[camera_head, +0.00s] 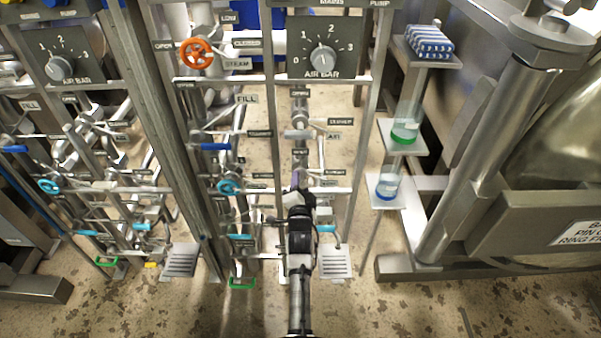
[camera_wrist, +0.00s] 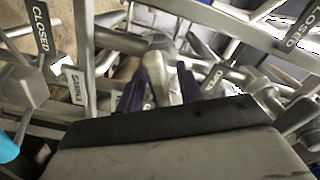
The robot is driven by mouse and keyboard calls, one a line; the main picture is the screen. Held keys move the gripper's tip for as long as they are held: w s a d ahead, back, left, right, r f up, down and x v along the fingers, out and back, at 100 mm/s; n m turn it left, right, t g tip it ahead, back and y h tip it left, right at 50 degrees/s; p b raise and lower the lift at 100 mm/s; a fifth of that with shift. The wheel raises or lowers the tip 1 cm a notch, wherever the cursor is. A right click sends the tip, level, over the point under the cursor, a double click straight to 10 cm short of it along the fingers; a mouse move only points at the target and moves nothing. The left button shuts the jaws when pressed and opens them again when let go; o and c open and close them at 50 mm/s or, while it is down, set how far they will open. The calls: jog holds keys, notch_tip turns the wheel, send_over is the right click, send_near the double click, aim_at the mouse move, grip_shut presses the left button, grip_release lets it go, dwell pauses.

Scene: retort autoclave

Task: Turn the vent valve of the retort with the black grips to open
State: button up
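My gripper (camera_head: 298,182) is at the lower middle of the head view, in front of the pipework of the middle rack. In the wrist view its two dark purple fingers (camera_wrist: 161,92) stand apart, one on each side of a grey metal valve part (camera_wrist: 158,62). I cannot tell whether they touch it. Small signs beside it read CLOSED (camera_wrist: 40,28), SAMPLE (camera_wrist: 75,84) and OPEN (camera_wrist: 214,78). No sign that I can read says VENT, and I cannot pick out the vent valve or the black grips for certain.
An orange steam wheel (camera_head: 196,54) and an AIR BAR dial (camera_head: 322,59) sit above. Blue levers (camera_head: 215,147) and a cyan wheel (camera_head: 228,187) stand left of my arm. Upright posts (camera_head: 361,130) and shelves with jars (camera_head: 404,132) stand to the right.

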jog(key=shift+w, duration=0.35)
jog(key=shift+s+r, duration=0.1)
jog(key=shift+c, duration=0.6)
grip_shut()
